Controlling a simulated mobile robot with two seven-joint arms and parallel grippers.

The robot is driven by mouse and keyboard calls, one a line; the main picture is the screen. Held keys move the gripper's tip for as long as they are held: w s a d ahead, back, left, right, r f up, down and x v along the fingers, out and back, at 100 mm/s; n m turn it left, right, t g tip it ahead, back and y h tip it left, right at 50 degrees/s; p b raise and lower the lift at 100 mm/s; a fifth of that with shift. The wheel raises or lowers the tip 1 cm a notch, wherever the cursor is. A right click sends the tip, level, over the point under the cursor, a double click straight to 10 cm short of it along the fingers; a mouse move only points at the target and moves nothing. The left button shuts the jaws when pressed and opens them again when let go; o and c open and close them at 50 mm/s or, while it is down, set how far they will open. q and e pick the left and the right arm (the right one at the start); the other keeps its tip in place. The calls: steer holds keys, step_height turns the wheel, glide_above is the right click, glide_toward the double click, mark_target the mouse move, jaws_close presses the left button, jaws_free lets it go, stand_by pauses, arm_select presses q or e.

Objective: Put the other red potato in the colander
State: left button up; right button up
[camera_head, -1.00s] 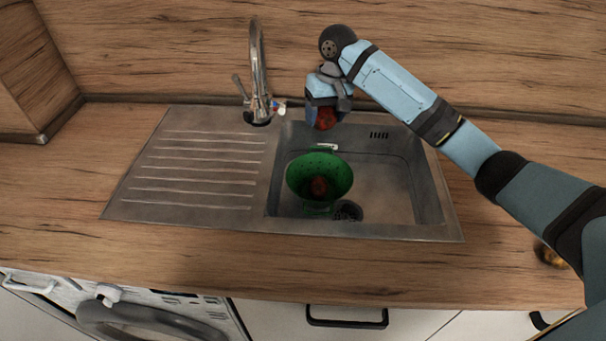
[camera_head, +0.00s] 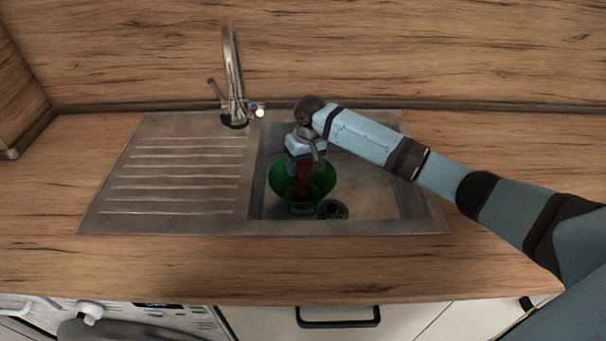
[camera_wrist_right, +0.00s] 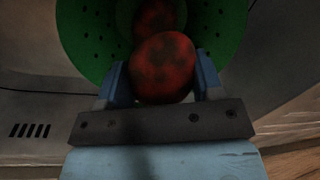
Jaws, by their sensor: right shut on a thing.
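The green colander (camera_head: 323,184) stands in the sink basin, and its holed wall fills the top of the right wrist view (camera_wrist_right: 222,35). My right gripper (camera_head: 303,166) points down at the colander's mouth and is shut on a red potato (camera_wrist_right: 163,68), which sits between both fingers. In the head view this held potato (camera_head: 303,172) is partly hidden by the gripper. Another red potato (camera_wrist_right: 158,17) lies inside the colander, just beyond the held one in the wrist view. I cannot tell whether the two potatoes touch. My left gripper is not in view.
The steel sink has a ribbed drainboard (camera_head: 170,180) on the left and a drain (camera_head: 333,209) beside the colander. A tall tap (camera_head: 234,80) stands behind, left of the basin. The right part of the basin (camera_head: 375,190) is free.

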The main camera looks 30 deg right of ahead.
mark_target(303, 174)
step_height(303, 174, down, 4)
steer(key=shift+r, duration=0.25)
steer(key=o, duration=1)
steer(key=shift+f, duration=0.1)
steer(key=r, duration=0.4)
steer(key=d+r, duration=0.1)
steer(key=r, duration=0.3)
steer(key=r+p, duration=0.1)
steer(key=r, duration=0.3)
steer(key=shift+d+r, duration=0.1)
steer(key=shift+d, duration=0.1)
